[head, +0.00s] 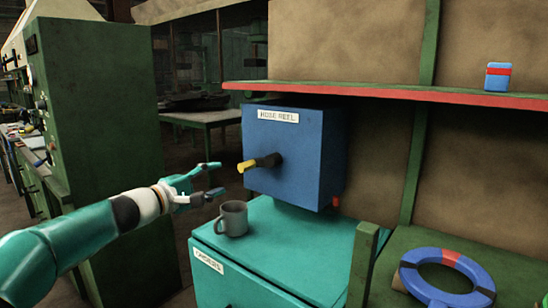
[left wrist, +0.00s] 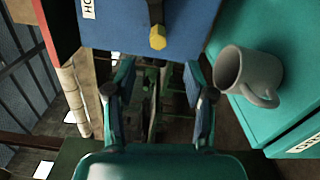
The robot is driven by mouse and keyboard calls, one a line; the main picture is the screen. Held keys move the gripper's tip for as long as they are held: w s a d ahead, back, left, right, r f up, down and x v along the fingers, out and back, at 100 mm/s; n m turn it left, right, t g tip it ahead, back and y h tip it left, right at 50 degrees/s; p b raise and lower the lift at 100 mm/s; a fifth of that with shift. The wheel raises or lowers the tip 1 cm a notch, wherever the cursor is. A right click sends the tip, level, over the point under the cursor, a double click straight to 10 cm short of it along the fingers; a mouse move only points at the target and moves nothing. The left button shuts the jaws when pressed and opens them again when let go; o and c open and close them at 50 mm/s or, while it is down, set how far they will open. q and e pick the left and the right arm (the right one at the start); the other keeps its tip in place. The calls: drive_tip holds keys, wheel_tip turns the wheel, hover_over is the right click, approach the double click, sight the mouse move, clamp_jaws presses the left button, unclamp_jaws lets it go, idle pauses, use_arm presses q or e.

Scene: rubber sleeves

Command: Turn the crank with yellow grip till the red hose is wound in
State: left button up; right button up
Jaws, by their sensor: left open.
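The blue hose reel box (head: 300,165), labelled HOSE REEL, stands on the teal cabinet (head: 290,245). Its black crank (head: 268,160) sticks out from the front, ending in a yellow grip (head: 246,166). In the left wrist view the yellow grip (left wrist: 157,38) shows beyond and above the fingers. A small red piece (head: 336,201), perhaps the hose end, shows at the box's lower right side; the rest of the hose is hidden. My left gripper (head: 215,179) is open and empty, just left of the grip and apart from it. My right gripper is not in view.
A grey mug (head: 233,219) stands on the cabinet below the crank, close to my left gripper. A blue and red ring (head: 430,288) lies on the green surface at right. A red-edged shelf (head: 400,93) holds a small blue and red can (head: 498,76).

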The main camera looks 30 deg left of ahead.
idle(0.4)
use_arm(q)
drive_tip(key=n+p, duration=1)
drive_tip(key=n, duration=0.4)
approach(240, 169)
drive_tip(key=w+p, duration=0.1)
drive_tip(key=w, duration=0.3)
drive_tip(key=w+d+p, duration=0.1)
drive_tip(key=w, duration=0.3)
drive_tip(key=w+p, duration=0.2)
drive_tip(key=w, duration=0.2)
drive_tip(key=shift+d, duration=0.4)
clamp_jaws()
